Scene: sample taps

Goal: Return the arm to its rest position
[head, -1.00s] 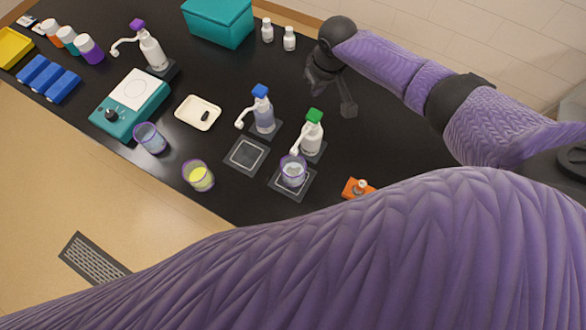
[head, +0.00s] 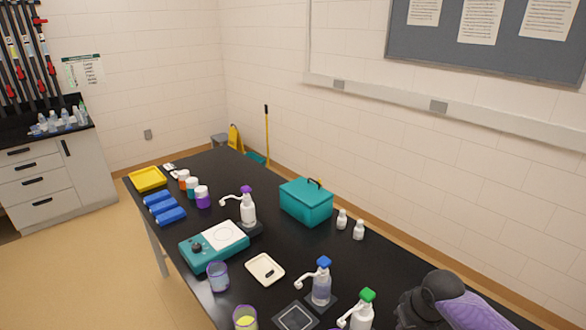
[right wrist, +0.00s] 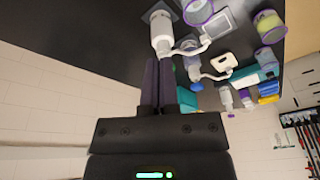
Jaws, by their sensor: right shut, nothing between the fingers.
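My right arm (head: 465,312) with its purple sleeve and dark joint reaches in at the lower right of the head view, beside the green-topped dispenser bottle (head: 361,312). My right gripper (right wrist: 158,62) shows in the right wrist view with its two dark fingers together and nothing between them. A white dispenser bottle (right wrist: 161,32) appears just beyond the fingertips there; I cannot tell whether they touch. In the head view the gripper's fingers are mostly cut off by the lower edge. My left gripper is out of view.
The black table (head: 285,245) holds a blue-topped dispenser (head: 321,285), a purple-topped dispenser (head: 248,208), a teal box (head: 306,202), a teal hotplate-like device (head: 205,246), a white tray (head: 264,278), a clear cup (head: 218,277), a cup with yellow liquid (head: 245,318) and two small white bottles (head: 358,230).

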